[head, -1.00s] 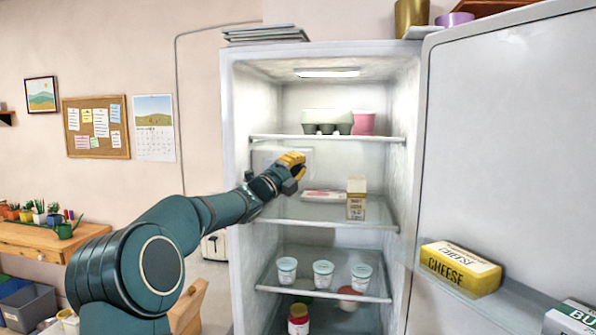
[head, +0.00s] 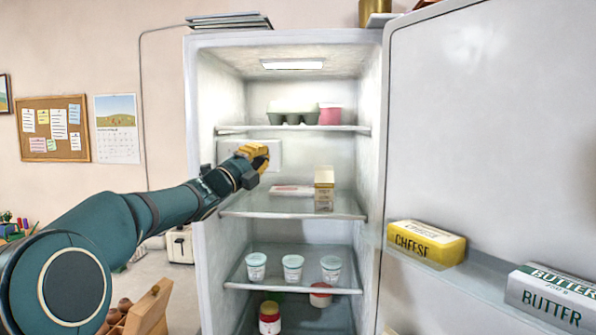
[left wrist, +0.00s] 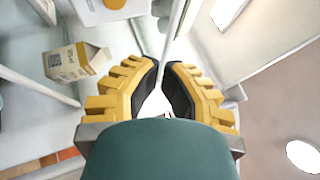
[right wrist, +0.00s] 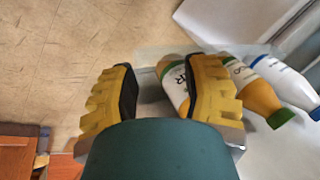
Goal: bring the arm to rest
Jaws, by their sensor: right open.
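My left arm reaches in from the left in the head view, with my left gripper (head: 260,158) in front of the open fridge (head: 190,200), level with the space between its top two shelves. In the left wrist view the fingertips (left wrist: 163,66) are close together with a narrow gap. No held object is visible there, and I cannot tell whether they are fully shut. My right gripper (right wrist: 160,68) is open in the right wrist view, with nothing seen gripped. Its right finger overlaps a bottle (right wrist: 175,85) in the picture; contact is unclear. My right arm is outside the head view.
The second shelf holds a beige carton (head: 324,190) and a flat package (head: 291,190). Cups (head: 293,266) stand on the shelf below. The open door holds cheese (head: 427,242) and butter (head: 553,297). More bottles (right wrist: 250,90) stand right of my right gripper; floor is at left.

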